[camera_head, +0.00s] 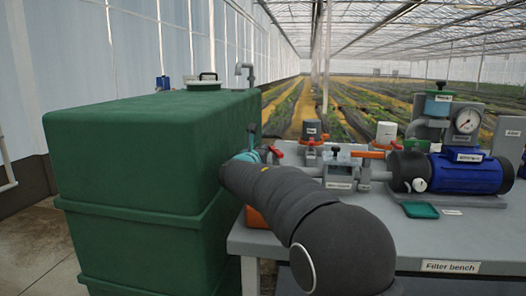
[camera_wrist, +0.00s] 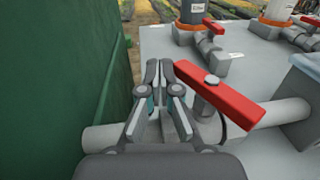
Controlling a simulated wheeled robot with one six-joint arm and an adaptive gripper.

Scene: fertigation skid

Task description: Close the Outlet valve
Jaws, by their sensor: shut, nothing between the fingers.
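A valve with a red lever handle (camera_wrist: 225,96) sits on a grey pipe (camera_wrist: 288,112) beside the green tank, in the wrist view. The lever lies at a slant to the pipe, its far end up and to the left. No label shows on it there, so I cannot read its name. My gripper (camera_wrist: 160,66) is shut and empty, its fingertips just left of the lever's far end. I cannot tell if they touch it. In the head view my arm covers most of this spot, and a small red handle (camera_head: 276,151) shows just past my wrist.
The large green tank (camera_head: 140,150) stands close on the left, its wall (camera_wrist: 55,90) near my gripper. The filter bench (camera_head: 450,240) carries a blue pump (camera_head: 465,172), a gauge (camera_head: 467,121), a teal pad (camera_head: 420,210) and other valves, one with an orange handle (camera_head: 367,154).

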